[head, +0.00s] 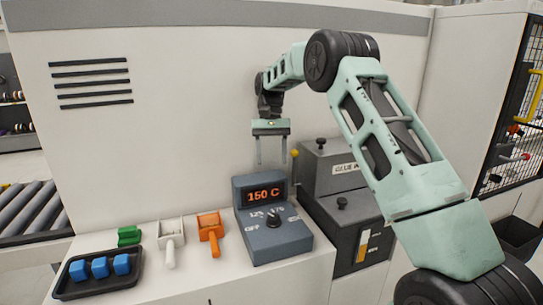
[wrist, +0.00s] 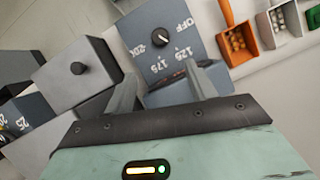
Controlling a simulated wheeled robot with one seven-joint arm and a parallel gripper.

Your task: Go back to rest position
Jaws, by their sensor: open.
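My gripper (head: 271,163) hangs pointing down above the grey-blue control box in the head view, its two fingers apart with nothing between them. The control box (head: 283,239) has an orange "150 C" display and a black dial (head: 273,217) with printed marks. In the wrist view my gripper's fingers (wrist: 165,88) show over the box, and the dial (wrist: 161,68) is seen beyond them. The fingertips appear clear of the box and dial.
On the counter stand a black tray (head: 88,290) with blue blocks, a green piece (head: 129,235), a white scoop (head: 170,241) and an orange scoop (head: 210,232). The grey glue unit (head: 330,172) stands right of the control box. Rollers (head: 30,212) lie at far left.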

